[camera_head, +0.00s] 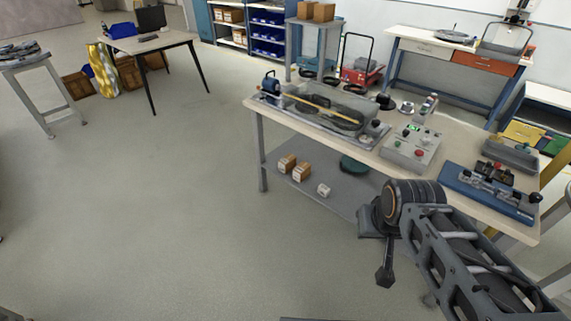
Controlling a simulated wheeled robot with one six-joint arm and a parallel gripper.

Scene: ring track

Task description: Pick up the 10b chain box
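Two small brown cardboard boxes stand on the grey lower shelf (325,180) of the workbench. One is the left brown box (287,164) and the other is the right brown box (302,171), close beside it. Their labels are too small to read, so I cannot tell which box, if any, is the 10b chain box. My arm comes in from the lower right. Its dark end, my gripper (384,274), hangs in front of the bench, to the right of the boxes and apart from them. Its fingers cannot be made out.
A small white item (323,189) and a dark green round thing (354,165) also lie on the shelf. The bench top (460,143) carries a chain rig (325,110), a control box (410,145) and a blue fixture (490,192). The floor (150,220) at left is clear.

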